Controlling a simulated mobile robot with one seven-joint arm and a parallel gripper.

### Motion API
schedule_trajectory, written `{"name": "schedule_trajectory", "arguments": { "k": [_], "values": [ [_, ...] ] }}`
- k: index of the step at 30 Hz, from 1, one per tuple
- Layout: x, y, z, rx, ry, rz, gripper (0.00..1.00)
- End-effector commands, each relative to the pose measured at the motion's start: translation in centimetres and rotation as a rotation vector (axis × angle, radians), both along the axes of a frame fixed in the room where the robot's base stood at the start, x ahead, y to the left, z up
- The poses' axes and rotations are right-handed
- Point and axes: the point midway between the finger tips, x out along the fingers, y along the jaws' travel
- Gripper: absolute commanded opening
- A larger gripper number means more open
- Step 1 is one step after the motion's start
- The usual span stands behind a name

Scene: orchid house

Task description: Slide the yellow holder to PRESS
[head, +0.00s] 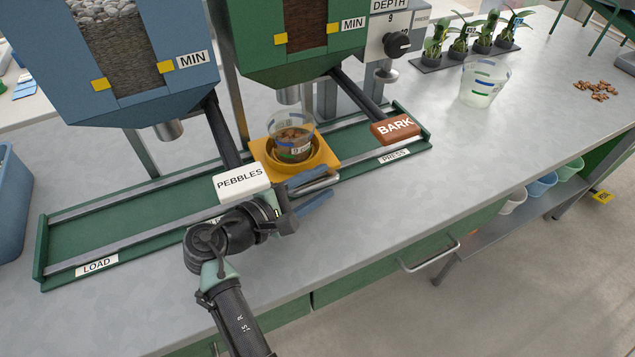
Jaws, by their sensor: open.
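The yellow holder (329,160) sits on the green slide track (120,222), right of the track's middle and below the green hopper. A clear cup (291,138) with brown contents stands in the holder. The PRESS label (393,155) is at the track's right end, to the right of the holder. The LOAD label (97,264) is at the left end. My gripper (318,190) is open at the holder's near side, its fingers pointing right. The picture does not show clearly whether they touch the holder.
The white PEBBLES lever (240,182) hangs close to my wrist. The brown BARK lever (395,127) overhangs the track near PRESS. The press with its dark knob (397,43) stands behind. A clear cup (485,83) stands farther right. The front right counter is clear.

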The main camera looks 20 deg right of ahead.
Motion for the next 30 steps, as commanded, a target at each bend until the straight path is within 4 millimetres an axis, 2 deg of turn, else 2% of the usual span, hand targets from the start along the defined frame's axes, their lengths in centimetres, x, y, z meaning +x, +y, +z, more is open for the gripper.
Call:
{"name": "schedule_trajectory", "arguments": {
  "k": [3, 4, 9, 11, 12, 30],
  "values": [
    [0.00, 0.01, 0.01, 0.000, 0.000, 0.000, 0.47],
    [-0.01, 0.01, 0.02, 0.000, 0.000, 0.000, 0.44],
    [0.00, 0.04, 0.03, 0.000, 0.000, 0.000, 0.13],
    [0.00, 0.04, 0.03, 0.000, 0.000, 0.000, 0.02],
    [-0.01, 0.05, 0.03, 0.000, 0.000, 0.000, 0.00],
    [-0.02, 0.07, 0.00, 0.000, 0.000, 0.000, 0.00]
  ]
}}
